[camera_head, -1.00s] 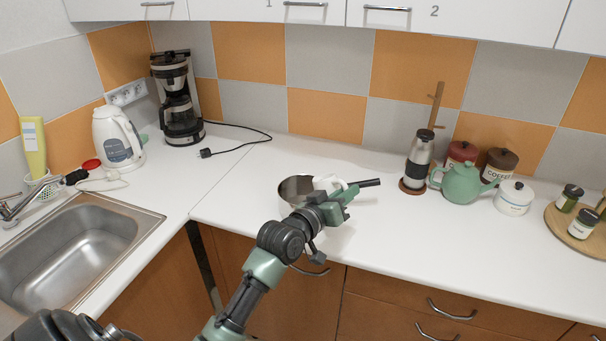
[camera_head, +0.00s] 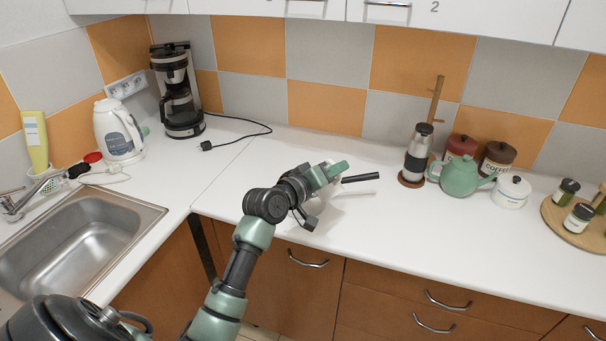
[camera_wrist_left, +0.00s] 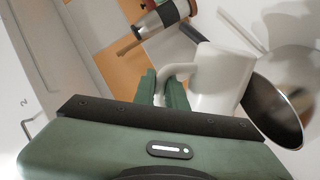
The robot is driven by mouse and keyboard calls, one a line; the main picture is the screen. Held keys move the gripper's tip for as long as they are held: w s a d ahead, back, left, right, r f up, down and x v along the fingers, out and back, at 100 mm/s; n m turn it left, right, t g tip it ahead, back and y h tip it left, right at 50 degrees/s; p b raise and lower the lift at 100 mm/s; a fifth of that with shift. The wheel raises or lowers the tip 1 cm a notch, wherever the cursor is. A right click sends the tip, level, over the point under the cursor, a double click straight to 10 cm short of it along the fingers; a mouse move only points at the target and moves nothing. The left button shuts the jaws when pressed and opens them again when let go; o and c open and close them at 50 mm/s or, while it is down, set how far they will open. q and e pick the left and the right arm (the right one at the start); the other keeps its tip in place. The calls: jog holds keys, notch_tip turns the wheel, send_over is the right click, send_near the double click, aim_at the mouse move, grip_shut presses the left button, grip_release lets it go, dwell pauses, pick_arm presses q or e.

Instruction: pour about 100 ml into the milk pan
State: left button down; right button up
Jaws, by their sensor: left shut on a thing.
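My left gripper (camera_head: 332,174) is shut on the handle of a white jug (camera_wrist_left: 222,78); its fingers also show in the left wrist view (camera_wrist_left: 162,90). In the head view the jug is almost wholly hidden behind the gripper. I cannot see liquid or any stream. My right gripper is not in view.
A steel-and-black grinder (camera_head: 418,155), a green teapot (camera_head: 460,178) and canisters (camera_head: 496,158) stand to the right. A coffee maker (camera_head: 180,95) and white kettle (camera_head: 118,132) stand at the left, behind the sink (camera_head: 75,240).

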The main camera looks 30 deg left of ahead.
pick_arm(q)
jog(key=shift+a+r, duration=0.1)
jog(key=shift+r, duration=0.05)
jog(key=shift+w+a+r+n+h+p, duration=0.25)
jog(key=shift+a+r+n+p, duration=0.3)
jog(key=shift+n, duration=0.35)
jog(key=shift+w+a+r+n+p, duration=0.15)
jog(key=shift+a+r+n+p, duration=0.5)
jog(key=shift+r+n, duration=0.15)
dwell(0.8)
jog(key=shift+w+a+g+h, duration=0.1)
jog(key=shift+a+g+h, duration=0.15)
jog(key=shift+a+g, duration=0.1)
jog(key=shift+w+a+r+n+p, duration=0.2)
jog(key=shift+a+n+p, duration=0.2)
jog(key=shift+a+p, duration=0.15)
jog(key=shift+a+r, duration=0.15)
jog(key=shift+a, duration=0.15)
jog(key=shift+w+a+r+n+p, duration=0.1)
jog(key=shift+w+a+n+p, duration=0.05)
jog(key=shift+a+n+p, duration=0.2)
